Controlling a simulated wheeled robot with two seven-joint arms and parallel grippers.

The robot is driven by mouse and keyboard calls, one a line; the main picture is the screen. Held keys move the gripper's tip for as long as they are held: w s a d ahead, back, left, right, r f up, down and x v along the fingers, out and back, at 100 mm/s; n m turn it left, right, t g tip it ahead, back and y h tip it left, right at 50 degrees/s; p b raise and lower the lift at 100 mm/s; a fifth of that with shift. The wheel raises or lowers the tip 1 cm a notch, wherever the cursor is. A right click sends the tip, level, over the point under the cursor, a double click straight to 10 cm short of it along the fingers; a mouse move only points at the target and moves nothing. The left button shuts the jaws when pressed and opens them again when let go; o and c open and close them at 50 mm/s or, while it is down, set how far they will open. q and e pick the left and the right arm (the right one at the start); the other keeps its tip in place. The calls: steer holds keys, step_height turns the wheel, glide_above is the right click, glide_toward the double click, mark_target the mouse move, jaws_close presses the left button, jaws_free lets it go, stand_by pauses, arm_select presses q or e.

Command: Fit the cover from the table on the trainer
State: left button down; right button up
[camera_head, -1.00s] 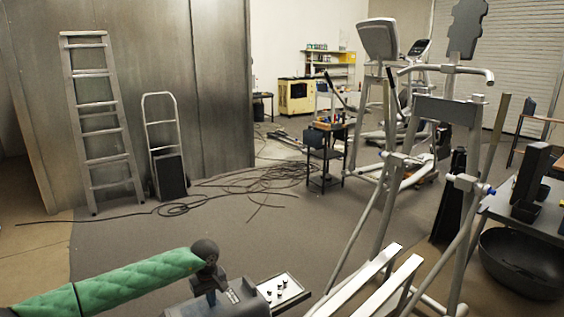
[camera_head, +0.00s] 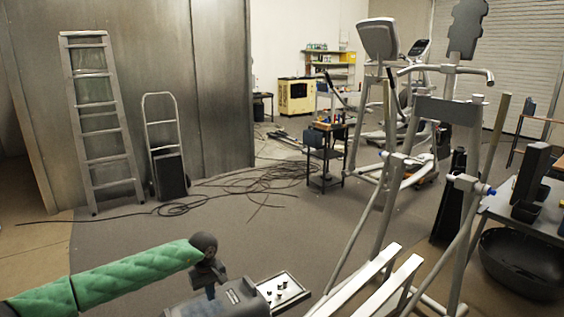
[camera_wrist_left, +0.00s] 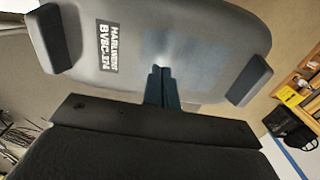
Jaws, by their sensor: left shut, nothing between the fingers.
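My left gripper (camera_head: 211,294) comes in at the bottom of the head view on its green-sleeved arm. Its fingers are shut and empty, pointing down at a grey moulded shell, likely the cover (camera_head: 238,298). In the left wrist view the shut fingertips (camera_wrist_left: 160,86) stand in front of the cover (camera_wrist_left: 200,45), which has a label and two dark end blocks. I cannot tell whether they touch it. The trainer (camera_head: 448,108), a bare grey frame with handles and white foot rails, stands to the right. My right gripper is out of view.
A tray (camera_head: 294,277) with several dark knobs lies right of the cover. A bench (camera_head: 500,204) with dark items stands at the right, above a black tub (camera_head: 518,262). Cables (camera_head: 250,180) lie on the floor. A ladder (camera_head: 102,120) and hand truck (camera_head: 165,150) lean on the wall.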

arm_select(q)
steer(key=shift+r, duration=1.9)
steer(key=shift+f, duration=0.1)
